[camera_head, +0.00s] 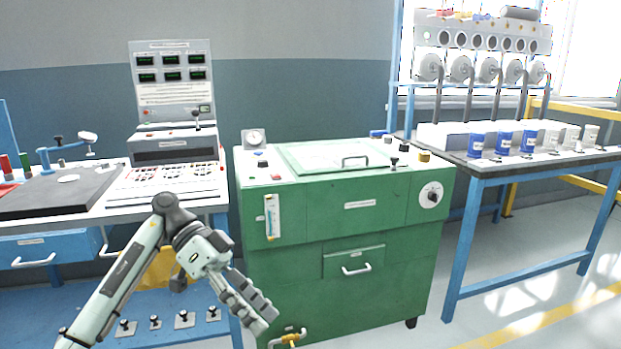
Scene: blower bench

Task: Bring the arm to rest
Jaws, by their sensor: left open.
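My left arm (125,278) comes in from the lower left and bends at a dark joint. My left gripper (262,312) points down and to the right, in front of the green cabinet's lower left side. Its two fingers are apart and nothing shows between them. I cannot tell whether the fingers touch the cabinet. My right gripper is not in view.
The green cabinet (395,255) has a lid handle, a drawer and a dial. A blue-framed table (463,245) at right bears blue and white cups. Floor at lower right is clear.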

